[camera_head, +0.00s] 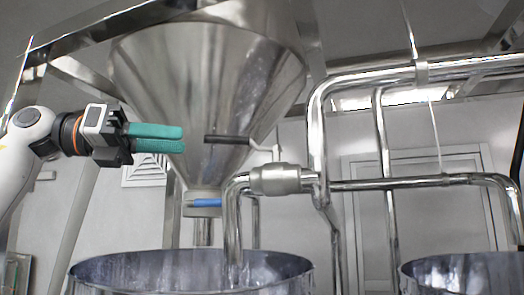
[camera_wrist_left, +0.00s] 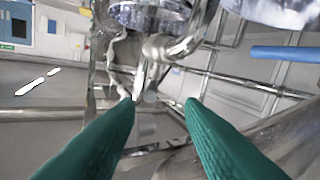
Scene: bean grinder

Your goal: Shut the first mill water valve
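The water valve (camera_head: 275,180) is a silver fitting on the pipe that bends down into the left drum. Its lever ends in a black handle (camera_head: 227,140), which points left, roughly level, in front of the steel hopper. My left gripper (camera_head: 183,139) has green fingers and is left of the black handle at about its height, with a visible gap in the picture. In the left wrist view the two fingers (camera_wrist_left: 160,103) are spread apart with nothing held between them. I cannot clearly make out the black handle there. My right gripper is not in view.
The steel hopper (camera_head: 205,75) stands behind the handle, with a blue handle (camera_head: 209,203) at its outlet; a blue bar (camera_wrist_left: 285,53) shows in the wrist view. Pipes (camera_head: 318,120) rise to the right. Open drums (camera_head: 85,277) stand below.

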